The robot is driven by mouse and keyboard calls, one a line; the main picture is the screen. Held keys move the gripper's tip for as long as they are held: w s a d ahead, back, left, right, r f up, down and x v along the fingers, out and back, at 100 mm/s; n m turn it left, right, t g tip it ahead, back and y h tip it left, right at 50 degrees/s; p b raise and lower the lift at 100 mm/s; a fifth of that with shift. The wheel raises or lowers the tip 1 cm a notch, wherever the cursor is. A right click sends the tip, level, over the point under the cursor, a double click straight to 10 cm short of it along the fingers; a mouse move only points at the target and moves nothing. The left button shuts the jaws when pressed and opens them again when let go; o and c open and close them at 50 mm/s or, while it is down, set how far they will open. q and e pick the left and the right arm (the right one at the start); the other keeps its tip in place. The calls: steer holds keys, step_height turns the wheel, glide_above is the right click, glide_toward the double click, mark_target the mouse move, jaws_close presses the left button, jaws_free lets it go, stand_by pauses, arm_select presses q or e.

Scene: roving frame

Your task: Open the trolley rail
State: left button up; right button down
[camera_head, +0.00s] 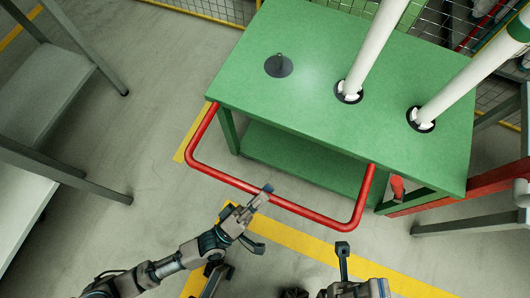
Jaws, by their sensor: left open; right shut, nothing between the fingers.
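The trolley is a green table (300,105) with a lower shelf, filling the upper right of the head view. Its red rail (312,215) is a bent tube that juts out from the near side. My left gripper (262,217) is open at the middle of the rail. One finger overlaps the tube in the picture, and the other is on the near side of it. I cannot tell whether it touches the rail. My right gripper (343,251) is shut and empty at the bottom edge, apart from the rail, and partly cut off.
Two white tubes (374,45) stand in dark sockets on the trolley top, beside a dark round base with a peg (279,66). A red lever (397,187) is beside the rail's right end. Grey metal shelving (45,90) stands at left. Floor between is clear, with yellow lines.

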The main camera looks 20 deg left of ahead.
arm_select(q)
steer(key=v, duration=1.1)
steer(key=shift+f, duration=0.15)
